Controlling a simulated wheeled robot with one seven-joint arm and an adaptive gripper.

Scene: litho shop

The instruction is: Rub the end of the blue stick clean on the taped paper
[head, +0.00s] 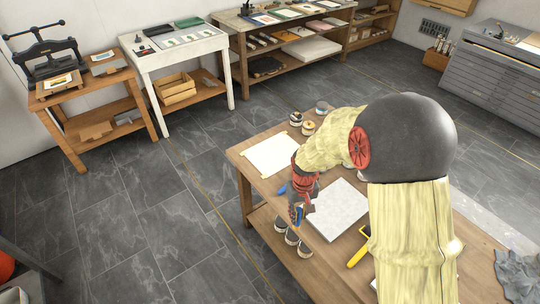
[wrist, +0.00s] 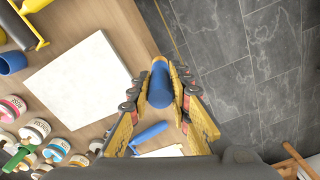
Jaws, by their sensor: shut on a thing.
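My gripper (wrist: 160,88) is shut on the blue stick (wrist: 160,80), whose rounded end shows between the fingers in the wrist view. In the head view my gripper (head: 297,208) is over the table's left edge, beside the pale slab and apart from the taped paper. The taped paper (head: 272,155) lies flat near the table's far left corner, with tape at its corners. A white piece of it seems to show behind the fingers in the wrist view (wrist: 166,152). I cannot make out any ink on the stick's end.
The pale slab (head: 340,208) lies mid-table, with a yellow-handled roller (head: 357,256) to its right. Another blue-handled tool (wrist: 150,135) lies near the paper. Several tins (wrist: 35,130) stand along the far side. A grey cloth (head: 517,272) lies at the right. Open floor borders the left edge.

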